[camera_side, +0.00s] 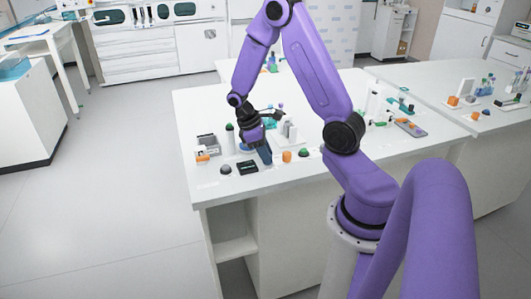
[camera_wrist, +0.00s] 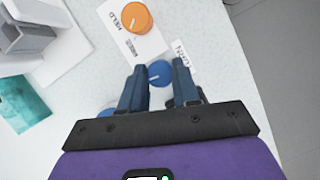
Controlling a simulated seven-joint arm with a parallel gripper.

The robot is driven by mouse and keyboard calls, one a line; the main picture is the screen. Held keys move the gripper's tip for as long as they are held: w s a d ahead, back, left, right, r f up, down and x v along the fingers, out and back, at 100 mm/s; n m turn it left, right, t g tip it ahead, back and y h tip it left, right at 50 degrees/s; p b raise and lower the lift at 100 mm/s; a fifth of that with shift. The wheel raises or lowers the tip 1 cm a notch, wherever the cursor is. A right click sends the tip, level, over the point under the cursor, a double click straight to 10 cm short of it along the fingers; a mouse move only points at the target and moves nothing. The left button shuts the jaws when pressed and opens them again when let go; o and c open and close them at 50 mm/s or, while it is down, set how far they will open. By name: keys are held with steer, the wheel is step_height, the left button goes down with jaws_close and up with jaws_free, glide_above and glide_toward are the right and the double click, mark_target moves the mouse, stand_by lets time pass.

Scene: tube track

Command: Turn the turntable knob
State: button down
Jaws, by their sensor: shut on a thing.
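A round blue knob (camera_wrist: 160,73) with a pale line on top is between my fingertips in the wrist view. My gripper (camera_wrist: 159,78) is shut on it, one dark blue finger on each side. A small white label (camera_wrist: 183,59) lies beside the knob, partly covered by the right finger. In the side view my gripper (camera_side: 265,157) points down at the front part of the white table, and the knob is hidden there. An orange knob (camera_wrist: 138,16) with a pale line sits on a white card marked "HELD" (camera_wrist: 125,42), apart from my fingers.
In the side view a green-topped item (camera_side: 303,152) stands right of the orange piece (camera_side: 287,156). A black box (camera_side: 247,168), a grey tray (camera_side: 207,148) and a green-capped tube (camera_side: 230,139) stand to the left. The table's front edge is close by.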

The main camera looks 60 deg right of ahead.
steer(key=m+y, duration=0.1)
steer(key=m, duration=0.4)
steer(key=shift+d+y, duration=0.15)
steer(key=shift+y, duration=0.25)
steer(key=shift+d+m+y, duration=0.1)
steer(key=shift+m+y, duration=0.7)
steer(key=shift+m, duration=1.3)
steer(key=c, duration=0.8)
jaws_free()
steer(key=v, duration=1.7)
steer(key=shift+d+r, duration=0.15)
steer(key=shift+r, duration=0.1)
